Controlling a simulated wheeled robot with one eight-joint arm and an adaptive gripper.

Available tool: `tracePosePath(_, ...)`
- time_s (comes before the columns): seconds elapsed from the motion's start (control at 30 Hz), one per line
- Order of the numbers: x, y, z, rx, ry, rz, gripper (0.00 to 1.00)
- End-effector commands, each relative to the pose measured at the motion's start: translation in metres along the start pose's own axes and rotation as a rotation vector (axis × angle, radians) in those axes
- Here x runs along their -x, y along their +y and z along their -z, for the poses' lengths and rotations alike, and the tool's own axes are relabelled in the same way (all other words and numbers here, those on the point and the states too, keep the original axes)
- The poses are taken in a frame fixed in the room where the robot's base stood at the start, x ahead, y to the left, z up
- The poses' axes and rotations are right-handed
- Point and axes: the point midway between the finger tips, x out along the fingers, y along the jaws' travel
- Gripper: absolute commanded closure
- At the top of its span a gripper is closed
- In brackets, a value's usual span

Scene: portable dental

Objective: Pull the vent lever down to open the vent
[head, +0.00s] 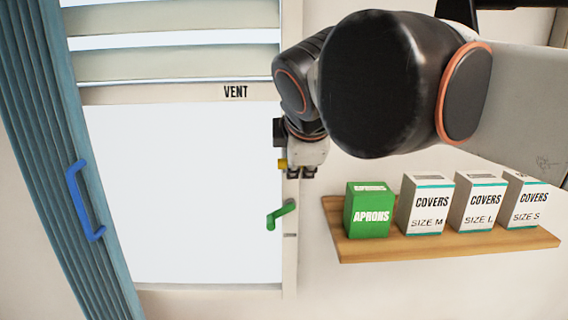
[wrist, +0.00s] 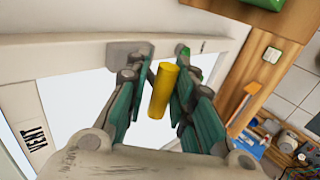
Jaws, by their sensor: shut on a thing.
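The yellow vent lever (wrist: 163,90) stands between my gripper's teal-padded fingers in the wrist view. My gripper (wrist: 160,82) is shut on it. In the head view, only a small yellow part of the lever (head: 282,163) shows at the left of my gripper (head: 302,172), at the right frame of the window. The rest is hidden behind the gripper. The VENT label (head: 235,92) is on the rail above the pane and also shows in the wrist view (wrist: 36,137). Pale slats (head: 170,63) run across the window above the label.
A green handle (head: 281,214) is on the window frame just below my gripper. A wooden shelf (head: 450,247) to the right holds a green APRONS box (head: 369,212) and several COVERS boxes (head: 427,205). A teal folding curtain with a blue handle (head: 80,200) is at the left.

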Motion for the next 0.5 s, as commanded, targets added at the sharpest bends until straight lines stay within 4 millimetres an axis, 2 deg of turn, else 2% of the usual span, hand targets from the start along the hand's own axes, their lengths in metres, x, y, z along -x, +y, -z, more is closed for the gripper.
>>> tracePosePath(0.03, -0.005, -0.011, 0.000, 0.004, 0.000, -0.038, 1.00)
tracePosePath(0.37, -0.018, -0.027, 0.000, 0.001, -0.001, -0.307, 1.00)
tracePosePath(0.5, -0.023, -0.031, -0.001, -0.002, -0.004, -0.298, 1.00)
